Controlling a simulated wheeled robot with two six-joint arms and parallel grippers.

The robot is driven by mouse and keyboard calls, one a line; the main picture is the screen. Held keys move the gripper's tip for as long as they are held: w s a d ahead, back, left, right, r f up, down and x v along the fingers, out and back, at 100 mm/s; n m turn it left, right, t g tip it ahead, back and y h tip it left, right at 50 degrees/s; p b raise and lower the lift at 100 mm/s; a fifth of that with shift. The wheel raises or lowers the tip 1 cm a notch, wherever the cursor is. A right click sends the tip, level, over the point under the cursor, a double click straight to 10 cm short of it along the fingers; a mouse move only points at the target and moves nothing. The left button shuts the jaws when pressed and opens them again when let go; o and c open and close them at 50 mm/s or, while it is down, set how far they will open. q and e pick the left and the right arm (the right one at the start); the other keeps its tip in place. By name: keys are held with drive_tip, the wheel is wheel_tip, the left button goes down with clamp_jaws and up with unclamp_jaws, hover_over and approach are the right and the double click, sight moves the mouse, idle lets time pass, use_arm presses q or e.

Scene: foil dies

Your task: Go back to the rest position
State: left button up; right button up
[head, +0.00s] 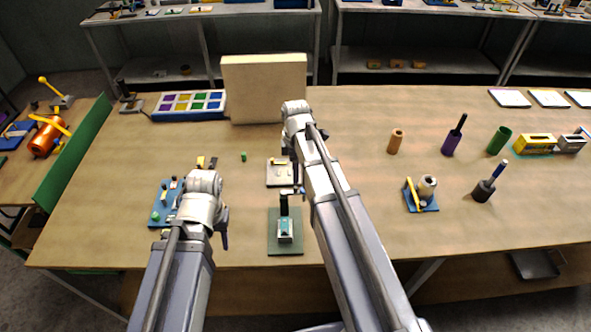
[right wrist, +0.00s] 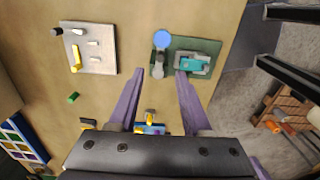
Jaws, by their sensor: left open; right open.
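My left gripper (head: 205,222) is in the head view at the lower left, over the table beside the blue board (head: 160,213). Its arm hides part of that board, and its jaws look empty. My right gripper (head: 293,172) is further right and further over the table, near the grey plate (head: 280,180). In the right wrist view the right gripper (right wrist: 160,75) shows two purple fingers spread apart with nothing held between them. The green plate with a small press (head: 286,243) lies close by; it also shows in the right wrist view (right wrist: 207,45).
A cream box (head: 264,88) and a colour-sectioned tray (head: 189,105) stand at the back. A small green piece (head: 243,156) lies loose. On the right are a brown cylinder (head: 395,141), a purple cylinder (head: 451,144), a green cylinder (head: 499,140) and a blue stand (head: 421,200). The right-hand front is mostly clear.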

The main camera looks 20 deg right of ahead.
idle(0.5)
drive_tip(key=s+a+f+m+b, duration=0.4)
drive_tip(key=s+a+m, duration=0.1)
drive_tip(key=s+a, duration=0.2)
drive_tip(key=s+a+f+m+h+b, duration=0.1)
drive_tip(key=s+a+f+m+b, duration=0.4)
drive_tip(key=s+a, duration=0.3)
drive_tip(key=shift+s+a+m, duration=0.2)
drive_tip(key=shift+s+m, duration=0.4)
drive_tip(key=shift+s, duration=0.4)
idle(0.7)
